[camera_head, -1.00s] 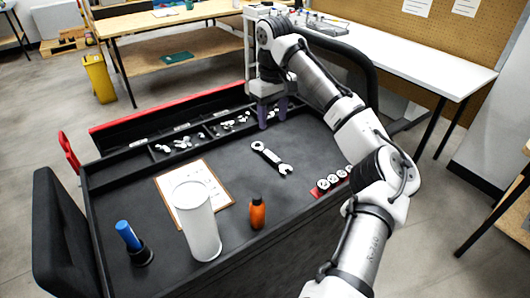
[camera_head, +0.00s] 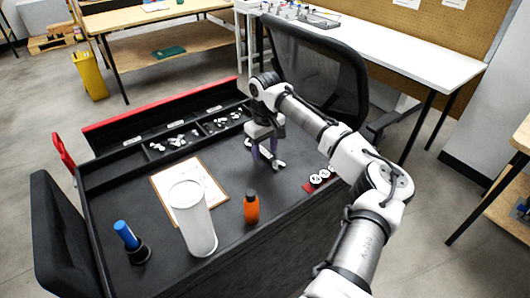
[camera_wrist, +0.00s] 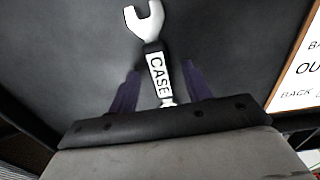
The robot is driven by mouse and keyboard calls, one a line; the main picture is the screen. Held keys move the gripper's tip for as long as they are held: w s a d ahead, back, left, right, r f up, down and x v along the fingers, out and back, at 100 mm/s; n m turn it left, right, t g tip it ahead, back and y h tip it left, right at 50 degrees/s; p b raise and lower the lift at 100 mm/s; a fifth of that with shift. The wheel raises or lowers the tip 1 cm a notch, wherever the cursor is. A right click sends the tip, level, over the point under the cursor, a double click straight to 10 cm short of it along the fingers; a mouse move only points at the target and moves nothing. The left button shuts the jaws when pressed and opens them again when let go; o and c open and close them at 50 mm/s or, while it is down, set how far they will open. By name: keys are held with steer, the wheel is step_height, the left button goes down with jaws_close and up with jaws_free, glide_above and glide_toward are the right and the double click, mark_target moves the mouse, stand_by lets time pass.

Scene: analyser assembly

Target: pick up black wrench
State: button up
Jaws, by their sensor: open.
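The black wrench has a silver open jaw and a white label reading "CASE". It lies on the dark cart top, and its jaw end (camera_head: 278,164) shows just right of my gripper (camera_head: 264,157) in the head view. My gripper hides the middle of the wrench there. In the wrist view the wrench (camera_wrist: 157,72) runs up from the gripper's base, jaw end at the top. My open gripper's two purple fingers (camera_wrist: 160,88) stand on either side of its handle, with a gap on each side. The near end of the wrench is hidden by the gripper body.
An orange bottle (camera_head: 251,208), a white cylinder (camera_head: 200,235), a clipboard (camera_head: 215,187) and a blue-topped item (camera_head: 127,236) stand or lie to the left. A red holder with round white pieces (camera_head: 318,179) is at right. Compartments with small white parts (camera_head: 172,142) line the back.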

steer(key=shift+f, duration=0.15)
jaws_close()
stand_by(0.4)
